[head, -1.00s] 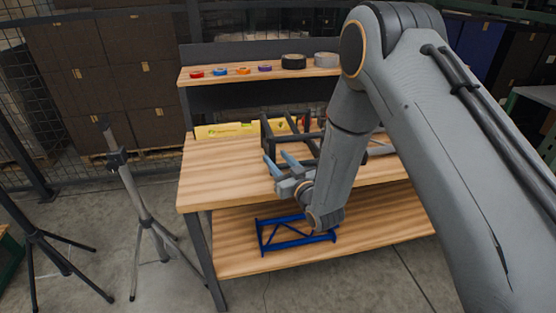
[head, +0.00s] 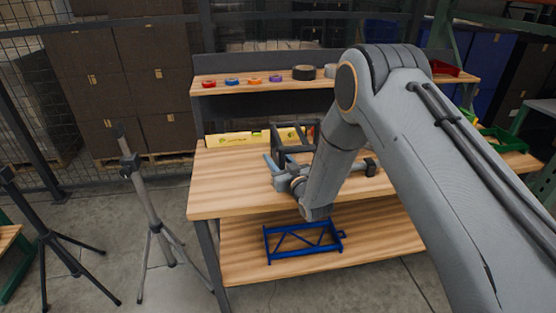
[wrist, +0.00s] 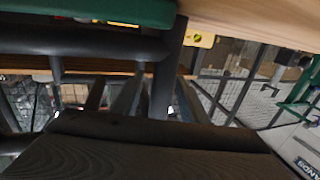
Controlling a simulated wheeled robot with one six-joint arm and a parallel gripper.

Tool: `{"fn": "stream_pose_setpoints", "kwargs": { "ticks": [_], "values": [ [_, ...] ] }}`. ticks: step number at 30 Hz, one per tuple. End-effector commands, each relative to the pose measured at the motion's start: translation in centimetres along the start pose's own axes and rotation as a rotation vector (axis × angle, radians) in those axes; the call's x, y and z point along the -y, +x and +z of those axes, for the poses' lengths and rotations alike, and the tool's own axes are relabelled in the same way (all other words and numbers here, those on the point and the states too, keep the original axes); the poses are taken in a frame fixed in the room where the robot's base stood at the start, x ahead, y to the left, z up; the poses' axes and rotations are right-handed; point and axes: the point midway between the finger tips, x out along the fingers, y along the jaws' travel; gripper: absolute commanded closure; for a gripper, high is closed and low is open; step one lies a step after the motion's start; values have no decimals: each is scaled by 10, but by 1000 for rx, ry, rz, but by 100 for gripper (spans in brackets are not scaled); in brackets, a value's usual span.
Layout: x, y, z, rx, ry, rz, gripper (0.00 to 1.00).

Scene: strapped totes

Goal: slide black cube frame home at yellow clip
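The black cube frame (head: 277,142) stands on the bench top in front of the yellow bar, partly behind my arm. My gripper (head: 280,162) is at the frame's near side, low over the bench. Its two blue-grey fingers look apart, and I see nothing clearly held between them. Whether a finger touches the frame cannot be told. In the wrist view, thick dark bars, probably the frame (wrist: 110,43), cross close to the camera. I cannot make out a yellow clip.
The yellow bar, like a spirit level (head: 237,138), lies along the back of the bench (head: 225,185). Tape rolls (head: 304,72) stand on the shelf above. A blue frame (head: 303,241) lies on the lower shelf. Tripods (head: 150,200) stand to the left. The front left bench top is clear.

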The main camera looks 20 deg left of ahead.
Motion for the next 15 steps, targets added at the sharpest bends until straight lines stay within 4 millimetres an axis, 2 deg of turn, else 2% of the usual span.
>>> {"fn": "stream_pose_setpoints", "kwargs": {
  "ticks": [2, 3, 9, 10, 15],
  "values": [
    [0, 0, 0, 0, 0, 0, 60],
    [0, 0, 0, 0, 0, 0, 63],
    [0, 0, 0, 0, 0, 0, 97],
    [0, 0, 0, 0, 0, 0, 100],
    [0, 0, 0, 0, 0, 0, 100]
  ]
}}
